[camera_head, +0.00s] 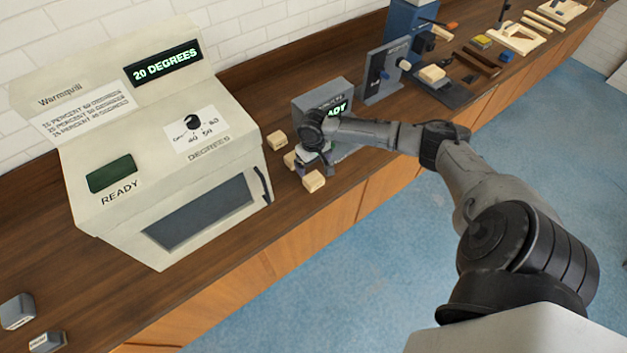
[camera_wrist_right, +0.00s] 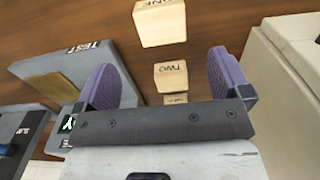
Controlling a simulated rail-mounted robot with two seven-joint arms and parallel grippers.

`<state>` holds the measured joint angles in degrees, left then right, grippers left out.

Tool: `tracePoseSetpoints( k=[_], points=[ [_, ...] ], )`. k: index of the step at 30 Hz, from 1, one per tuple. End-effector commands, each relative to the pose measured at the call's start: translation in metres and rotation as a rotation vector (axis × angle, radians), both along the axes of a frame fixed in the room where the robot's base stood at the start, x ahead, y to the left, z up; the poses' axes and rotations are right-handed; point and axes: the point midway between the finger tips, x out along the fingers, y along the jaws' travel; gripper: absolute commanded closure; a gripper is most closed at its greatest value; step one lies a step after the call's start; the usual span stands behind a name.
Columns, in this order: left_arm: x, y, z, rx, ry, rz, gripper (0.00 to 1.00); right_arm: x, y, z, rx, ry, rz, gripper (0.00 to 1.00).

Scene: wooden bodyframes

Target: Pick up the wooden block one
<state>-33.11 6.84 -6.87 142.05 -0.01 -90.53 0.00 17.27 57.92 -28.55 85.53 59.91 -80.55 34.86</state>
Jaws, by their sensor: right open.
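The wooden block that I take for block one (camera_wrist_right: 160,22) is pale and cubic, with partly cut-off lettering at the top of the right wrist view. In the head view it is the block nearest the counter's front edge (camera_head: 313,181). Block two (camera_wrist_right: 171,76) shows between my fingers in the wrist view and lies behind block one (camera_head: 290,160). My right gripper (camera_wrist_right: 163,78) is open and empty, its purple fingers apart. In the head view it is over the blocks (camera_head: 303,163), partly hidden by its own wrist. My left gripper is not in view.
A third block (camera_head: 277,140) lies farther back. The large Warmqual machine (camera_head: 165,150) stands close on the left, and a grey test box (camera_head: 318,97) on the right. More tools and a blue device (camera_head: 408,22) stand farther along the wooden counter.

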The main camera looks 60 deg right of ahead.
Motion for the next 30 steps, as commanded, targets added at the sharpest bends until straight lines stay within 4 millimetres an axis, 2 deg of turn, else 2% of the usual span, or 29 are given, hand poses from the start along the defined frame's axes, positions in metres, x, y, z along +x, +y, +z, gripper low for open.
tracePoseSetpoints(
  k=[6,14,22,30],
  points=[
    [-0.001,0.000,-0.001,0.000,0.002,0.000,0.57,0.000,0.000,-0.026,0.000,0.000,0.001,0.04],
    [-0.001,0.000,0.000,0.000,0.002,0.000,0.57,-0.001,0.001,-0.039,0.000,-0.001,0.001,0.04],
    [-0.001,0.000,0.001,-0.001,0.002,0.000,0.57,-0.003,0.005,-0.073,0.000,0.000,0.001,0.04],
    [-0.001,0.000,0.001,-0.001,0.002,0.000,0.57,-0.003,0.005,-0.084,-0.002,-0.001,0.002,0.04]
  ],
)
